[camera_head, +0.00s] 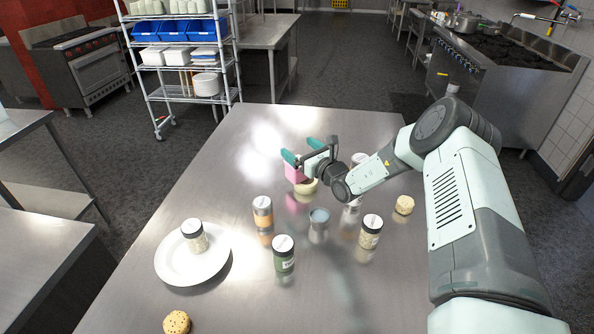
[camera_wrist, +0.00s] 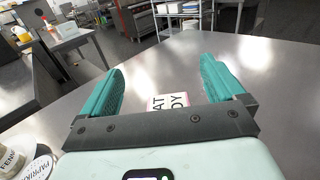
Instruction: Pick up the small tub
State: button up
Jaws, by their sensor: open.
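No thing in view is clearly marked as the small tub. A small pink thing with a light top (camera_head: 296,172) stands on the steel table by my gripper (camera_head: 311,151). In the wrist view a white, pink-edged lettered face (camera_wrist: 168,101) shows between the teal fingers of my gripper (camera_wrist: 161,66); it looks like the same thing. The fingers are apart, and I see no contact with it. A low cream round thing (camera_head: 307,187) sits just in front of it, partly hidden by my gripper. A small grey-blue open cup (camera_head: 319,216) stands nearer.
Several jars stand close by: an orange one (camera_head: 262,212), a dark green one (camera_head: 284,254) and another (camera_head: 370,232). A white plate (camera_head: 170,262) bears a jar (camera_head: 194,236). Round biscuit-like things lie at right (camera_head: 404,205) and front left (camera_head: 177,322). The table's far left is clear.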

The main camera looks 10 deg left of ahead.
send_over(301, 182)
jog(key=w, duration=0.1)
notch_tip(301, 182, down, 7)
jog(key=shift+a+f, duration=0.1)
jog(key=shift+a, duration=0.05)
jog(key=shift+x, duration=1.1)
jog(key=shift+w+a, duration=0.25)
jog(key=shift+w, duration=0.05)
jog(key=c, duration=1.3)
notch_tip(301, 182, up, 10)
jog(key=shift+f, duration=4.8)
